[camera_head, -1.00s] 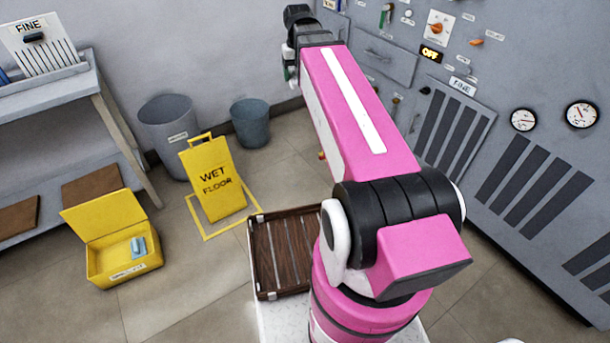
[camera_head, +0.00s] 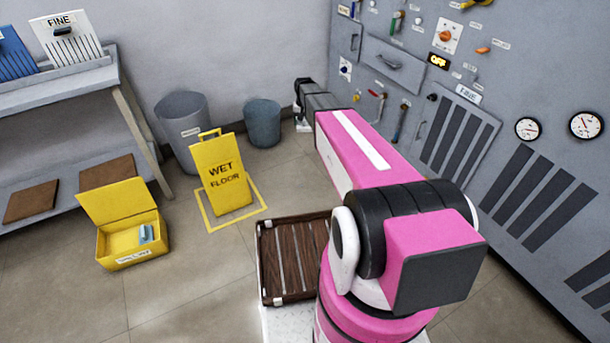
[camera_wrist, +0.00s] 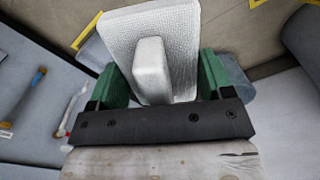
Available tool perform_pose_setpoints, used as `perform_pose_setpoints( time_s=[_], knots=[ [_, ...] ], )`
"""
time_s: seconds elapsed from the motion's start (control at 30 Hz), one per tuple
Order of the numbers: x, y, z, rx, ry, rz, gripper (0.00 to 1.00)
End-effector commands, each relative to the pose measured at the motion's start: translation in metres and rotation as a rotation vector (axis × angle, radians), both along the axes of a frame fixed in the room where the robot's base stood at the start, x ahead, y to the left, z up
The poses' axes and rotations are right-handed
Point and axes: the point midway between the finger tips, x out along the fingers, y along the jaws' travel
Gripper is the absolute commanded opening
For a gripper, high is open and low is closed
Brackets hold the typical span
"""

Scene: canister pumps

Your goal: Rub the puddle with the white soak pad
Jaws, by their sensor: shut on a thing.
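The white soak pad (camera_wrist: 183,22) is a flat, textured white slab with a raised block handle. My gripper (camera_wrist: 155,78) has green fingers, one on each side of the handle, and is shut on it. The pad is seen close up in the wrist view, with floor beyond it. In the head view my gripper (camera_head: 303,122) is small, at the far end of my pink arm, low near the wall and the panel. I cannot make out the puddle in either view; the pad or my arm may hide it.
A yellow wet-floor sign (camera_head: 221,175) stands inside a yellow floor outline. A grey bin (camera_head: 183,130) and blue-grey bucket (camera_head: 262,123) stand by the wall. A yellow open box (camera_head: 130,248), a slatted brown tray (camera_head: 291,262) and the grey control panel (camera_head: 520,95) are around me.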

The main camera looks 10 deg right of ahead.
Motion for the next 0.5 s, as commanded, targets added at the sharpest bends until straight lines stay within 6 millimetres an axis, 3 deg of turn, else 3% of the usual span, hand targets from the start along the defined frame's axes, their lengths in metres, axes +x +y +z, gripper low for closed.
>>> perform_pose_setpoints(
  time_s=[0.03, 0.2, 0.5],
  knots=[
    [0.015, -0.001, -0.028, 0.000, 0.005, -0.008, 0.55],
    [0.037, -0.004, -0.113, 0.000, 0.005, -0.035, 0.55],
    [0.056, -0.009, -0.265, 0.000, 0.005, -0.083, 0.55]
  ],
)
